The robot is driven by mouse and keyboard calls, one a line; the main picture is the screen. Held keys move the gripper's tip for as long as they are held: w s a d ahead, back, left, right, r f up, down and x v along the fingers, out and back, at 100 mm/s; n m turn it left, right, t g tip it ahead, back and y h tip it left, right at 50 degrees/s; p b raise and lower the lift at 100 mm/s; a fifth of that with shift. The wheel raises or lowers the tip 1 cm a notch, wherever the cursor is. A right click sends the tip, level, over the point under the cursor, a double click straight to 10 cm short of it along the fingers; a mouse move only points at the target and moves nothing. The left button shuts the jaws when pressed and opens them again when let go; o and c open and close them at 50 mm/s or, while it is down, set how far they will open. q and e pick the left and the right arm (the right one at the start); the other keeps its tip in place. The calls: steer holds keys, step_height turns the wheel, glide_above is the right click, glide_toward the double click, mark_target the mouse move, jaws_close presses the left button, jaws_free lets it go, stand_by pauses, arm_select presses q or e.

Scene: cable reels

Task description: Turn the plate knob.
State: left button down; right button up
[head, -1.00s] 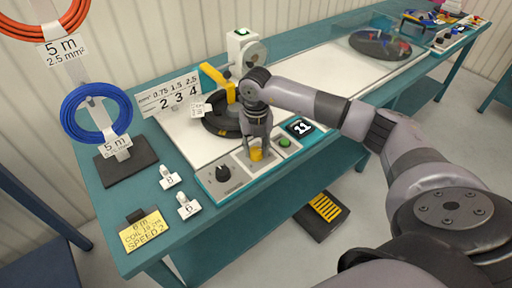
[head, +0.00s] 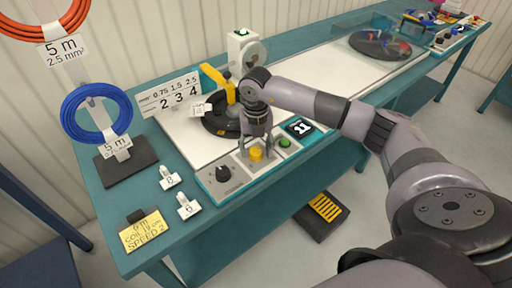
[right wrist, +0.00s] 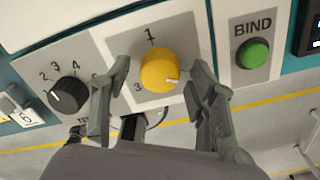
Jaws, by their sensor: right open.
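A yellow knob (right wrist: 159,69) sits on a light panel of the console front, with a 1 above it and a 3 at its lower left. Its white mark points right and slightly down. The rest of its label is hidden, so I cannot read whether it says plate. The yellow knob also shows in the head view (head: 256,154). My right gripper (head: 257,148) is open, with one finger on each side of the knob and a gap showing on both sides in the right wrist view. My left gripper is not in view.
A black numbered dial (right wrist: 69,95) is left of the knob and a green BIND button (right wrist: 257,53) is right of it. A dark display (head: 299,127) lies farther right. Behind stands a black turntable (head: 220,122) with a yellow arm (head: 215,76). A pedal (head: 322,214) is on the floor.

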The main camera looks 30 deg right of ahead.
mark_target(256, 151)
steer(key=shift+r, duration=0.1)
step_height(256, 151, up, 12)
stand_by(0.5)
stand_by(0.5)
